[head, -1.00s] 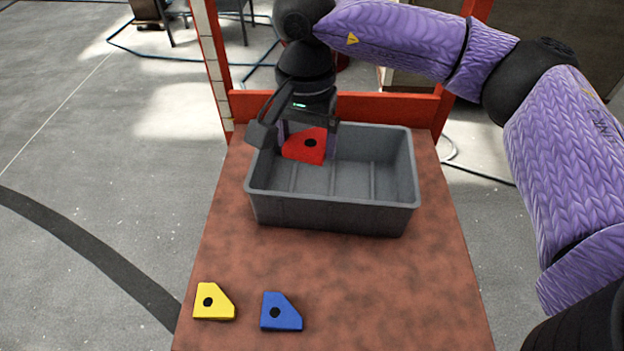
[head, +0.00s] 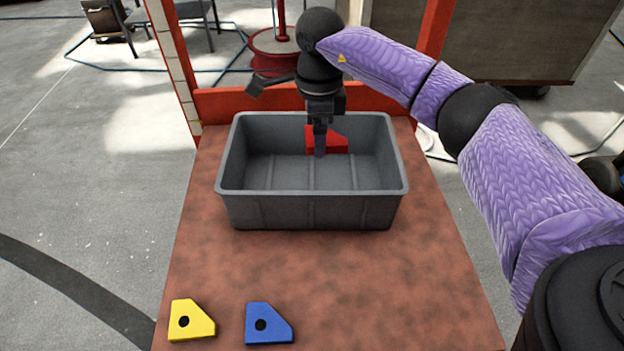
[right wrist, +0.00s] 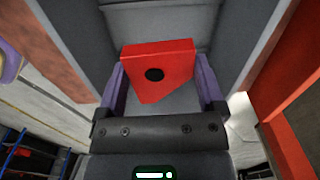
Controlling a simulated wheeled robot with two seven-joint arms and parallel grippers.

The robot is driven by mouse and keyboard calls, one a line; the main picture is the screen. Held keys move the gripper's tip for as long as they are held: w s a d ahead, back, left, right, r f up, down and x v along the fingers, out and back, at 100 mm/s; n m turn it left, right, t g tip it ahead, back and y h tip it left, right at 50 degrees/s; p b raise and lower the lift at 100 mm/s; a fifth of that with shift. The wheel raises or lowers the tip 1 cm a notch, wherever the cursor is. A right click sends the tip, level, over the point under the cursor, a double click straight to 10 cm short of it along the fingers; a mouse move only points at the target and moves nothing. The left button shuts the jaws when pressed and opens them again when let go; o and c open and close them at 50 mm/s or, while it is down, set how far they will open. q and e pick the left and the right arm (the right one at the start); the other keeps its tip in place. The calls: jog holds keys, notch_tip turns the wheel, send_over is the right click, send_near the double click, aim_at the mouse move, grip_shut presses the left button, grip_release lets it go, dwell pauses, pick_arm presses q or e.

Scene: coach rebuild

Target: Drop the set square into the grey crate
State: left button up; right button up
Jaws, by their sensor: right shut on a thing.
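The red set square (head: 337,138), a flat piece with a cut corner and a dark round hole, is held between the fingers of my right gripper (head: 320,148). In the right wrist view the red set square (right wrist: 173,67) sits between the two purple fingers of the right gripper (right wrist: 160,85). The grey crate (head: 310,208) stands on the brown table, open at the top. The gripper points down over the back right half of its opening. In the head view the gripper partly covers the piece. My left gripper is not in view.
A yellow piece (head: 194,325) and a blue piece (head: 275,325), each with a dark hole, lie on the table (head: 290,270) near its front edge. The crate looks empty inside. A red rail (head: 230,101) runs behind the table's far edge.

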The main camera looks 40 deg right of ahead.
jog(key=shift+f, duration=0.8)
jog(key=shift+r, duration=0.2)
jog(key=o, duration=1)
jog(key=shift+o, duration=0.2)
notch_tip(320, 180, up, 10)
jog(key=p, duration=0.5)
jog(key=shift+p, duration=0.3)
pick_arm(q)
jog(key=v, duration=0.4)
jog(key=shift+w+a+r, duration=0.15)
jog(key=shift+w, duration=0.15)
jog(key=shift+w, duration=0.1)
